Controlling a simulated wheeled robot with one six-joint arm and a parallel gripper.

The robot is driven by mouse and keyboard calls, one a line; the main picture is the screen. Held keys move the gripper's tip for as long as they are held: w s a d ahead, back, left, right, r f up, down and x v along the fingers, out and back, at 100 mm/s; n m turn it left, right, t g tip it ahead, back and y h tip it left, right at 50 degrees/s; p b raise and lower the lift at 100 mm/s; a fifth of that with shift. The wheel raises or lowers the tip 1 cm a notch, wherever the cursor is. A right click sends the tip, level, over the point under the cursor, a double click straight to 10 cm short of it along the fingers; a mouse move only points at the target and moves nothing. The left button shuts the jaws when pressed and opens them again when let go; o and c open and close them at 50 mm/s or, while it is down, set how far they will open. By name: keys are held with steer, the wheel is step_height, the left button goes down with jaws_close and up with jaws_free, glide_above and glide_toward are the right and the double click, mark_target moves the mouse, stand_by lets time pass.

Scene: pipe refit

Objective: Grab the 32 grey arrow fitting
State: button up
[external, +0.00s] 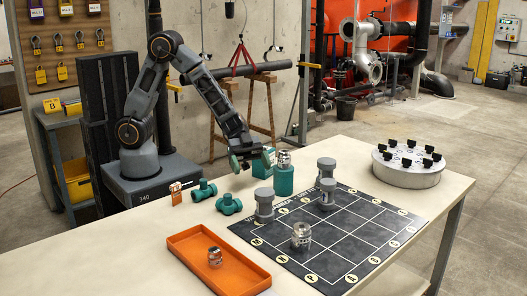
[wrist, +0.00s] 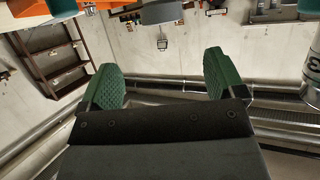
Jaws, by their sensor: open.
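My gripper (external: 252,160) is open and empty, above the back edge of the table, just left of a teal stand (external: 284,181) with a metallic fitting (external: 284,160) on top. In the wrist view its two green pads (wrist: 160,82) stand wide apart with nothing between them. Grey fittings stand on the dark grid mat: one at the left edge (external: 264,206), two further back (external: 326,170) (external: 327,194). A shiny metallic fitting (external: 301,236) stands near the mat's front. I cannot read a 32 or an arrow on any. A pale cylinder (wrist: 311,92) with a partly cut-off dark mark shows at the wrist view's right edge.
Teal fittings (external: 204,190) (external: 228,204) and a small copper-coloured piece (external: 175,194) lie left of the mat. A round grey stand (external: 410,175) with black knobs is at the right. The table's right front is clear.

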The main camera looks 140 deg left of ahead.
mark_target(263, 190)
steer(key=x, duration=0.5)
steer(key=shift+w+d+f, duration=0.15)
steer(key=shift+w, duration=0.2)
steer(key=shift+a+f+x, duration=0.1)
steer(key=shift+x, duration=1.15)
steer(key=shift+a+f+x, duration=0.15)
steer(key=shift+x, duration=1.1)
steer(key=shift+c, duration=0.2)
steer(key=c, duration=1)
steer(key=shift+r, duration=0.1)
steer(key=shift+c, duration=0.2)
